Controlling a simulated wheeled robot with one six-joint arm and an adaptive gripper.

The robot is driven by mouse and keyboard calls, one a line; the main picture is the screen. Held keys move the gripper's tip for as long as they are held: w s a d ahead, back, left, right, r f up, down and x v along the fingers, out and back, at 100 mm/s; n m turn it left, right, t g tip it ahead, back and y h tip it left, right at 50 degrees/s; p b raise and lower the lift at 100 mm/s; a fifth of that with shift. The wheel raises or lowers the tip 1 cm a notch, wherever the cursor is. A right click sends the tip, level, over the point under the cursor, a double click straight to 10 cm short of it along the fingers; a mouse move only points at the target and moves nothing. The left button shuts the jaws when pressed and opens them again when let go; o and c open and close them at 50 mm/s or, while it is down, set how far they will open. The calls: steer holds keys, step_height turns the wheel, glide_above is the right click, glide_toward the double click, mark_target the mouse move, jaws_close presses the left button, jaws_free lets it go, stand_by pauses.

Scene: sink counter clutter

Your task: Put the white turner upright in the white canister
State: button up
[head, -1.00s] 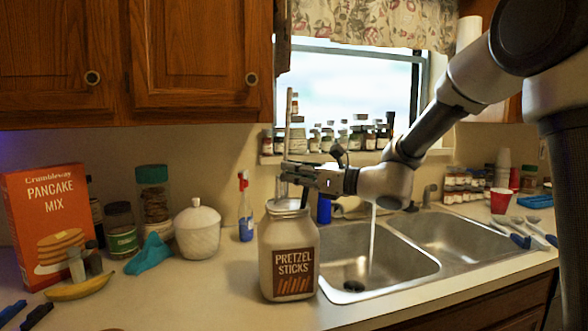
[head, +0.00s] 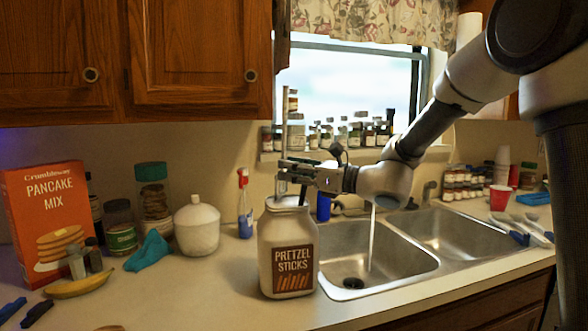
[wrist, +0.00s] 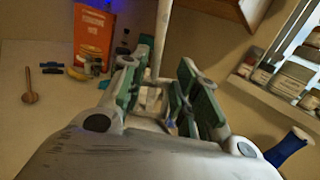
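My gripper (head: 284,170) reaches in from the right, level, just above the mouth of an open pale jar (head: 270,250) labelled "Pretzel Sticks", apparently the white canister. A thin pale upright rod (head: 285,115), probably the white turner, rises at the fingertips. It also shows in the wrist view (wrist: 163,35), standing between the green-padded fingers (wrist: 160,85). Whether the pads touch it is unclear. Its lower end is hidden around the jar's mouth. A dark thin piece (head: 303,194) runs from under my gripper down toward the jar's mouth; I cannot tell what it is.
A lidded white pot (head: 197,228) and a spray bottle (head: 244,210) stand left of the jar. A pancake mix box (head: 47,220) is at far left. The double sink (head: 385,285) with running water lies right. Small bottles line the windowsill.

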mark_target(281, 182)
steer(key=f, duration=0.3)
steer(key=shift+s+f+h, duration=0.25)
steer(key=shift+s+h, duration=0.05)
steer(key=shift+s, duration=0.05)
steer(key=s+d+r, duration=0.2)
steer(key=s+d, duration=0.3)
steer(key=d, duration=0.5)
steer(key=shift+d+r, duration=0.25)
steer(key=shift+r, duration=0.05)
steer(key=shift+d, duration=0.1)
